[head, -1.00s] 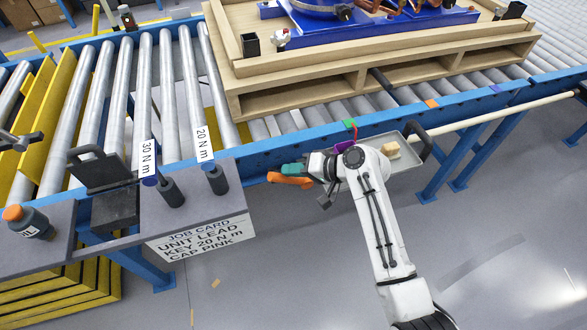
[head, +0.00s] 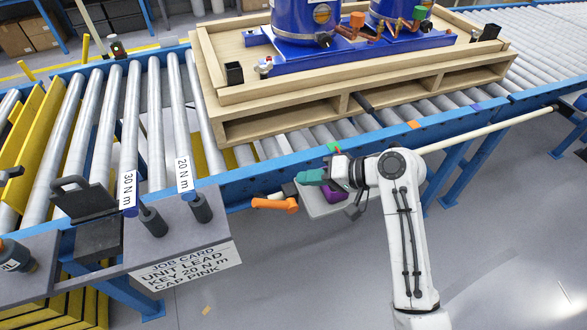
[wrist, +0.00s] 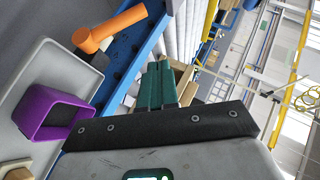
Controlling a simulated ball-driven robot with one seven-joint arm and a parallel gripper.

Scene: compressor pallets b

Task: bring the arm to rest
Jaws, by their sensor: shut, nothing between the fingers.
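The fingers also show in the wrist view (wrist: 157,86), pressed side by side and pointing away. My white arm is bent, its elbow to the right of the gripper and its lower link running to the bottom of the head view. A grey tray (head: 318,208) lies below the gripper, partly hidden by it and the arm. A purple open box (wrist: 48,112) sits on the tray. An orange handle (head: 275,204) is left of and below the fingers.
A wooden pallet (head: 300,112) with blue machinery stands on the rollers behind. A grey shelf (head: 185,235) holds two wrenches labelled 20 N m (head: 184,176) and 30 N m (head: 128,190). A job card (head: 185,268) hangs at its front.

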